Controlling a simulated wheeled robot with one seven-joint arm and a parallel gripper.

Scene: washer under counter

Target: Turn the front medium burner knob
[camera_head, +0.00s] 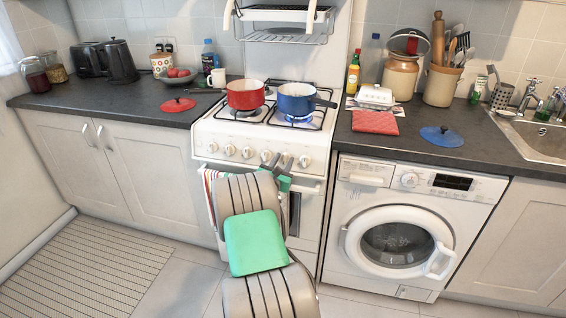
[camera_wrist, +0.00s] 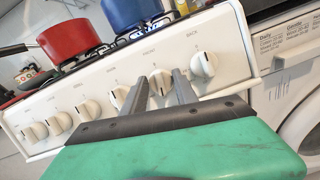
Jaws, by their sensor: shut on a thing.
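The white stove's front panel (camera_head: 225,140) carries a row of white knobs. The burner knob (camera_wrist: 160,84), second from the right in the wrist view, sits between my two dark fingers, with small lettering above it. My gripper (camera_wrist: 159,76) is shut on this knob; it also shows at the panel in the head view (camera_head: 277,158). The rightmost knob (camera_wrist: 203,66) is just beside the right finger, apart from it. My fingers partly hide the held knob and the knob (camera_wrist: 120,97) to its left. I cannot clearly read the knob's angle.
A red pot (camera_head: 245,97) and a blue pot (camera_head: 296,102) stand on the hob, with blue flame visible by the blue pot. A striped towel (camera_head: 210,180) hangs on the oven front. A washing machine (camera_head: 405,225) stands to the right.

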